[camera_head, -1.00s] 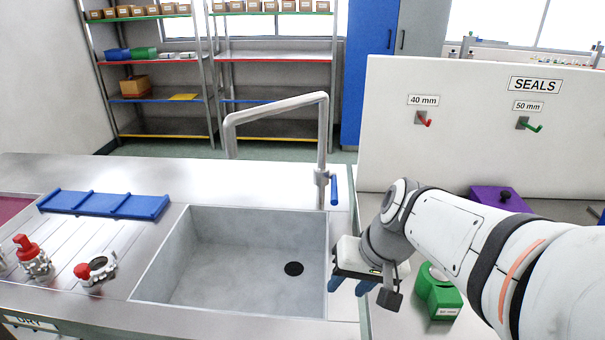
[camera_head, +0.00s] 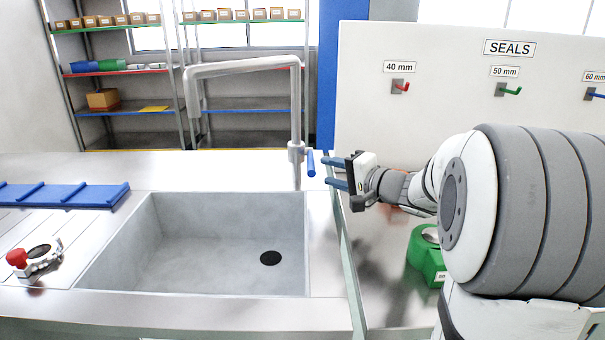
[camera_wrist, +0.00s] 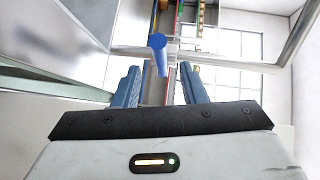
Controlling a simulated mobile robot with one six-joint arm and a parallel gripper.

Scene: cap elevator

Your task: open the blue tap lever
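The blue tap lever (camera_head: 310,162) hangs on the right side of the grey tap (camera_head: 297,120) at the back right of the sink. My gripper (camera_head: 327,171) is just right of the lever, with its blue fingers pointing left towards it. In the wrist view the lever (camera_wrist: 158,52) lies ahead of and between the two open fingers (camera_wrist: 160,84), with its end towards the camera. The gripper is open and holds nothing. I cannot tell whether a fingertip touches the lever.
The sink (camera_head: 215,245) lies left of my arm. A white panel (camera_head: 400,130) with hooks stands behind the arm. A green object (camera_head: 424,262) sits on the counter below it. A blue rack (camera_head: 65,195) and a red-capped fitting (camera_head: 38,260) are at the left.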

